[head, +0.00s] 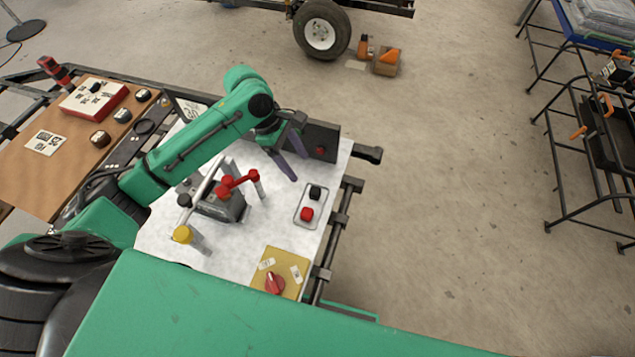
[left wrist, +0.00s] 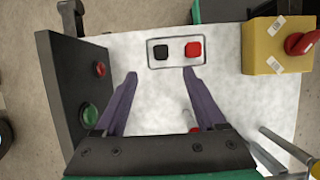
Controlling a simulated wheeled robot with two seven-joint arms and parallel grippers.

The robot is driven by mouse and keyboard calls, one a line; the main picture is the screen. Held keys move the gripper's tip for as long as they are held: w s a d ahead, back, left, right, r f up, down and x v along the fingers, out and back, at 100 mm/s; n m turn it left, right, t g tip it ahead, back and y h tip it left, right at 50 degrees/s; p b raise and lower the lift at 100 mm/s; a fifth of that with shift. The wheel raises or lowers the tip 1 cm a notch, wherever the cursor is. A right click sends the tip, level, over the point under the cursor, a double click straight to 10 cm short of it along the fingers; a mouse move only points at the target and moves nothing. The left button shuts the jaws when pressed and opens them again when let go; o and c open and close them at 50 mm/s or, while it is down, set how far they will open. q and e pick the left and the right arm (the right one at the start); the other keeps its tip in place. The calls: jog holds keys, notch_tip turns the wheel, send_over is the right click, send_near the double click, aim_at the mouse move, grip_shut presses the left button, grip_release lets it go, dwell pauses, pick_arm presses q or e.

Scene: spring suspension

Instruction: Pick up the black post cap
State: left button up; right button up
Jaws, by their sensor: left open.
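A small black square cap-like block (head: 315,191) sits beside a red one (head: 306,213) on a grey rectangular plate (head: 297,217) on the white tabletop. In the left wrist view the black block (left wrist: 161,52) lies just beyond the fingertips, roughly centred between them. My left gripper (head: 301,169) is open and empty, its two purple fingers spread above the tabletop. It also shows in the left wrist view (left wrist: 160,75). A round black knob (head: 184,200) stands near the grey mechanism. I cannot tell for certain which black piece is called the post cap.
A black box with red and green buttons (left wrist: 75,95) stands close beside the left gripper. A yellow box with a red knob (head: 268,262), a red-capped post (head: 253,176) and a yellow-capped post (head: 182,234) share the tabletop. Floor right of the table is open.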

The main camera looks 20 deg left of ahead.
pick_arm(q)
send_near(314, 191)
jog(key=x, duration=0.9)
jog(key=shift+b, duration=0.4)
jog(key=shift+r, duration=0.1)
grip_shut()
pick_arm(e)
jog(key=shift+s+f, duration=0.35)
jog(key=shift+f, duration=0.2)
